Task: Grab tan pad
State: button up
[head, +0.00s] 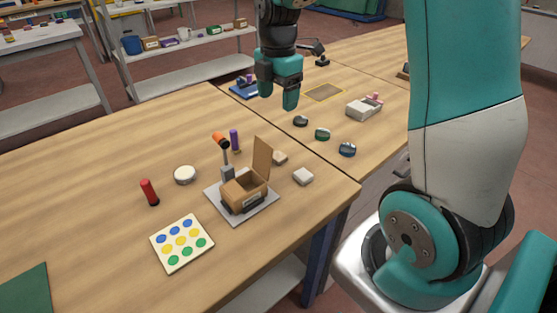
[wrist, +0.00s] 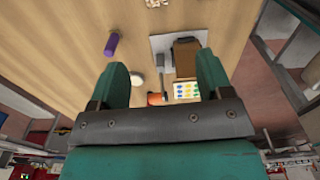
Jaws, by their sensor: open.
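A small tan pad (head: 279,157) lies on the near wooden table in the head view, just behind the open cardboard box, whose raised flap partly hides it. A paler, greyish pad (head: 303,176) lies to its right, apart from it. My gripper (head: 277,94) is open and empty, raised above the far part of the table, well away from the tan pad. In the wrist view my two teal fingers (wrist: 163,75) stand wide apart with nothing held between them. I cannot make out the tan pad for certain in the wrist view.
The cardboard box (head: 235,191) stands on a grey plate (head: 260,212) beside an orange-topped post. A purple cylinder (head: 235,140), white puck (head: 185,175), red cylinder (head: 150,192) and dotted board (head: 181,243) are nearby. Several dark round items lie right. The left tabletop is mostly clear.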

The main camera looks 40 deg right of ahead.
send_over(279, 156)
jog(key=shift+n, duration=0.3)
notch_tip(279, 156, down, 12)
jog(key=shift+s+d+r, duration=0.1)
jog(key=shift+r, duration=0.05)
jog(key=shift+w+f+p, duration=0.2)
jog(key=shift+f+p, duration=0.35)
jog(key=shift+f, duration=2.5)
jog(key=c, duration=1)
